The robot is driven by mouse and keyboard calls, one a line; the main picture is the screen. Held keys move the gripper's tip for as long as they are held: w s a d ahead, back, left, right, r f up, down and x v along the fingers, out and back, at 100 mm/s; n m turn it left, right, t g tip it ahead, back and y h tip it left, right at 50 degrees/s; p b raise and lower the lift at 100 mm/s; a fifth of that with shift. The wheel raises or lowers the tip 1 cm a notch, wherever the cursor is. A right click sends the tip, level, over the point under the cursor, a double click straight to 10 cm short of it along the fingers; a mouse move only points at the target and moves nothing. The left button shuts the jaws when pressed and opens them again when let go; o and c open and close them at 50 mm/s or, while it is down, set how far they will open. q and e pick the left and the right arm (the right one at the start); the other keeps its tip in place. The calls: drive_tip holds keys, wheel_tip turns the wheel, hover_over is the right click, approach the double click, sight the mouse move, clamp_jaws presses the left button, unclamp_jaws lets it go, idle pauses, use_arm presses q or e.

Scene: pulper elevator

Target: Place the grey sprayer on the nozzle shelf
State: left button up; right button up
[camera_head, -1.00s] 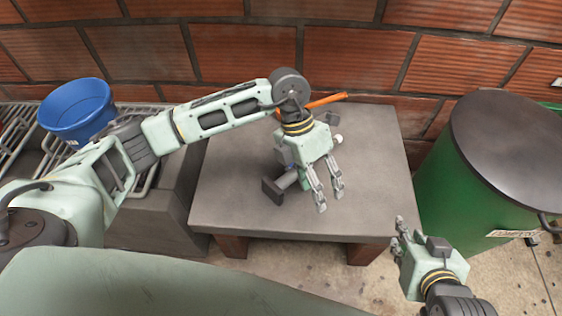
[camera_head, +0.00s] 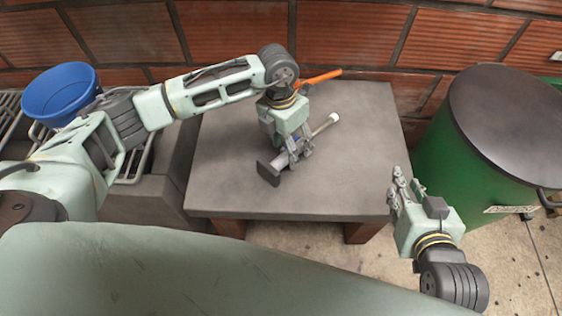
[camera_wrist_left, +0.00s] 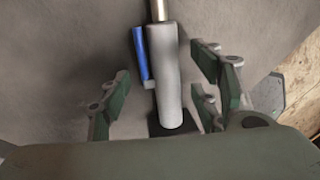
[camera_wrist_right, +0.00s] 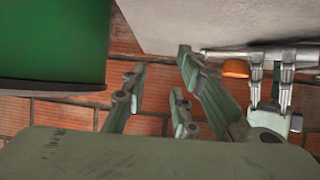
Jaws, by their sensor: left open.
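The grey sprayer (camera_head: 319,130) lies on the grey tabletop (camera_head: 345,180), with a black end toward me and a pale tip pointing away to the right. In the left wrist view its grey body (camera_wrist_left: 166,80) has a blue lever (camera_wrist_left: 142,55) along one side. My left gripper (camera_head: 292,156) is low over the sprayer. Its open fingers stand on both sides of the body with visible gaps. My right gripper (camera_head: 398,183) is open and empty, right of the table's front edge. I cannot pick out the nozzle shelf.
An orange-handled item (camera_head: 319,77) is behind my left wrist. A green barrel (camera_head: 440,150) with a dark lid stands right of the table. A blue bucket (camera_head: 58,95) sits on a metal rack at left. A brick wall closes the back. The tabletop's right half is clear.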

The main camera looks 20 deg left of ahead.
use_arm(q)
drive_tip(key=shift+d+f, duration=0.1)
drive_tip(key=shift+f, duration=0.4)
drive_tip(key=shift+c, duration=0.3)
clamp_jaws()
